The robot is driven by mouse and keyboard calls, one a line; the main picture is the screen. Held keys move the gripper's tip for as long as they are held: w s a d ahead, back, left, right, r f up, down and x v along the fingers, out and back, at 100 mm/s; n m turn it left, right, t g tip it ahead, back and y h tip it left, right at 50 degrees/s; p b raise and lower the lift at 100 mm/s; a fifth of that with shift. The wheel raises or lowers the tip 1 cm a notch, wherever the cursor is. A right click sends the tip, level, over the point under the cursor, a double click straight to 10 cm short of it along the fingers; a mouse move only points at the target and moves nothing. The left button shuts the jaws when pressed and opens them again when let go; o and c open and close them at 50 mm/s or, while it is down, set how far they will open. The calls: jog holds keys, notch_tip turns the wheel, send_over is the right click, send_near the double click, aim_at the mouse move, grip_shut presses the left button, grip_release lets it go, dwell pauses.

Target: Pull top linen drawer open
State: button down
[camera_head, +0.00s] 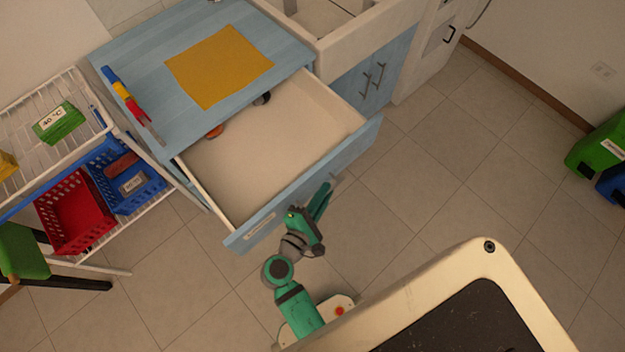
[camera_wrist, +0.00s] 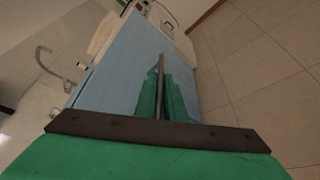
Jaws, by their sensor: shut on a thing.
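The top linen drawer (camera_head: 270,150) is pulled well out of the blue cabinet (camera_head: 150,60) in the head view. Its blue front (camera_head: 345,150) carries a white label at the left. A few small items lie at the back of the drawer; the rest of its floor is bare. My gripper (camera_head: 318,204) is at the outer face of the drawer front. In the wrist view, my green fingers (camera_wrist: 165,95) are shut against the blue front (camera_wrist: 120,65).
A yellow cloth (camera_head: 218,66) and colored clips lie on the cabinet top. A wire rack with a red basket (camera_head: 75,210) and a blue basket (camera_head: 128,180) stands at left. Green and blue bins (camera_head: 600,150) stand at right. Tiled floor between is clear.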

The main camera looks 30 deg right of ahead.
jog(key=shift+s+a+f, duration=0.1)
jog(key=shift+s+f, duration=0.1)
jog(key=shift+s, duration=0.15)
jog(key=c, duration=1.8)
grip_release()
jog(key=shift+s, duration=0.1)
jog(key=shift+c, duration=0.2)
jog(key=shift+r, duration=0.1)
jog(key=v, duration=1)
jog(key=shift+s+a, duration=0.25)
